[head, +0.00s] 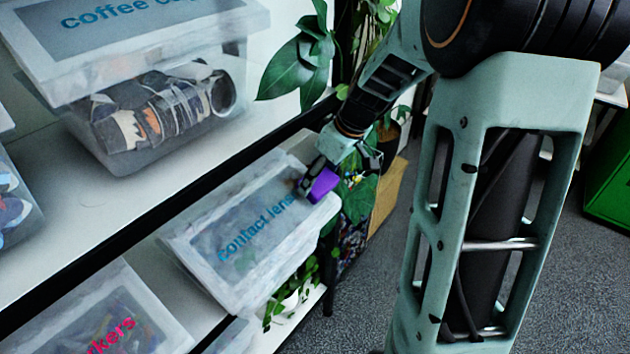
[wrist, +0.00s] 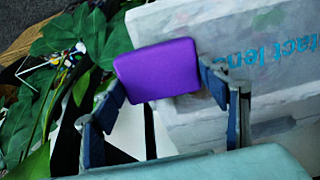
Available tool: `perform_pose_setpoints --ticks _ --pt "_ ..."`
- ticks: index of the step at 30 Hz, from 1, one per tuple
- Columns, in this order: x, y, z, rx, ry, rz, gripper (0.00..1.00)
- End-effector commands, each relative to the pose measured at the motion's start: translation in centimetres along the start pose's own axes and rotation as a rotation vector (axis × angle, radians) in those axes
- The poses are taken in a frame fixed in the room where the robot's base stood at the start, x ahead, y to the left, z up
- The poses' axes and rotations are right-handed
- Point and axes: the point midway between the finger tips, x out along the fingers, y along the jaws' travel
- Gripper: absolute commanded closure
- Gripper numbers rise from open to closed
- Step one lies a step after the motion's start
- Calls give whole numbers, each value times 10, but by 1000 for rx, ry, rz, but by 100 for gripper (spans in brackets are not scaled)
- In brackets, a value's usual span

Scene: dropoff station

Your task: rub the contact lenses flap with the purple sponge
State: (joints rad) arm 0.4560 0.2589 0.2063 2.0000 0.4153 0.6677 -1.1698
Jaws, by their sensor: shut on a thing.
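The purple sponge (head: 323,184) is held in my gripper (head: 318,178), at the right end of the contact lenses box. In the wrist view the sponge (wrist: 158,70) sits between the two fingers of my gripper (wrist: 165,85). The contact lenses flap (head: 240,225) is the pale top of a translucent box on the lower shelf, with blue lettering. It also shows in the wrist view (wrist: 215,30), behind and to the right of the sponge. The sponge overlaps the flap's edge in both views; I cannot tell whether they touch.
A coffee cups box (head: 150,120) stands on the upper shelf (head: 60,215). A box with pink lettering (head: 95,315) is at the lower left. Plant leaves (head: 300,60) hang near my arm, and more leaves (wrist: 85,50) fill the wrist view's left.

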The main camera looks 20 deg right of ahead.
Motion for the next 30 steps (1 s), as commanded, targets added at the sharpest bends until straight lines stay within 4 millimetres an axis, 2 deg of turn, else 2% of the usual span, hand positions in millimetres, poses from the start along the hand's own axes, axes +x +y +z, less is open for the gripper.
perform_pose_setpoints --ticks 4,11,22,30 --pt "0 5 1 1 0 5 51" --pt "-1 1 1 2 0 4 51" --pt "2 -30 1 -1 1 2 51" --pt "2 -42 1 0 -2 -2 51"
